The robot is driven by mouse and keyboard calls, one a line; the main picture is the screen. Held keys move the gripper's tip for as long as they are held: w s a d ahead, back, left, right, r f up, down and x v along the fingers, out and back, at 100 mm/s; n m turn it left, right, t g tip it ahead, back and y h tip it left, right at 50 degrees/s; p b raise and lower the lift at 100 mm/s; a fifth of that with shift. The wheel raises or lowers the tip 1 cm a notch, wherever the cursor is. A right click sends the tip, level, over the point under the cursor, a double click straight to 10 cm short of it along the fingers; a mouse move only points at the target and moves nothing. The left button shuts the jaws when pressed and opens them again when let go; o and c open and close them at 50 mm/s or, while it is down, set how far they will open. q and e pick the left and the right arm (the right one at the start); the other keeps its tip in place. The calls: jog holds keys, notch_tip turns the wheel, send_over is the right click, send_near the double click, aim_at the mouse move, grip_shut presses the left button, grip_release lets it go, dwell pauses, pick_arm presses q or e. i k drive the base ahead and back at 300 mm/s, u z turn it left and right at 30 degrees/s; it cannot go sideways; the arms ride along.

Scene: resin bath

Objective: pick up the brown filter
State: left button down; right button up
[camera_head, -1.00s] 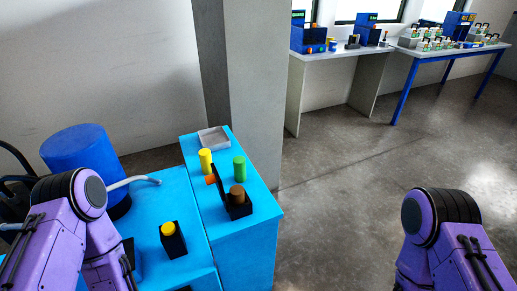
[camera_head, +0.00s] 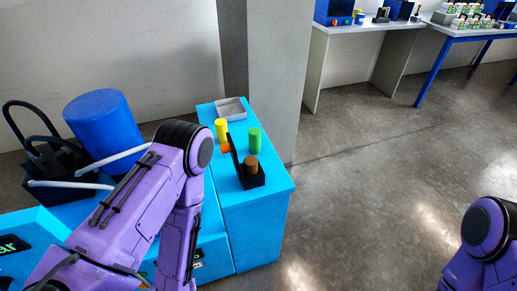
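The brown filter (camera_head: 251,164) is a short upright cylinder set in a black holder (camera_head: 255,181) on the blue cabinet top, close to the cabinet's right edge. My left arm comes in from the left and bends downward just left of that cabinet. Its gripper is not visible; the lower arm runs out of the bottom of the picture. My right arm shows only in the lower right corner, over the floor, and its gripper is out of the picture.
A green cylinder (camera_head: 255,140), a yellow cylinder (camera_head: 221,130) and a grey tray (camera_head: 231,108) stand behind the brown filter on the blue cabinet (camera_head: 252,222). A black upright plate with an orange part (camera_head: 226,148) stands beside it. A blue drum (camera_head: 104,124) is at left. Floor right of the cabinet is clear.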

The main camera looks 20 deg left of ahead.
aim_at(250, 163)
jog(key=z, duration=1.25)
jog(key=k, duration=0.85)
jog(key=u, duration=1.6)
jog(key=i, duration=0.5)
jog(key=z, duration=2)
jog(key=i, duration=1.45)
jog(key=z, duration=0.05)
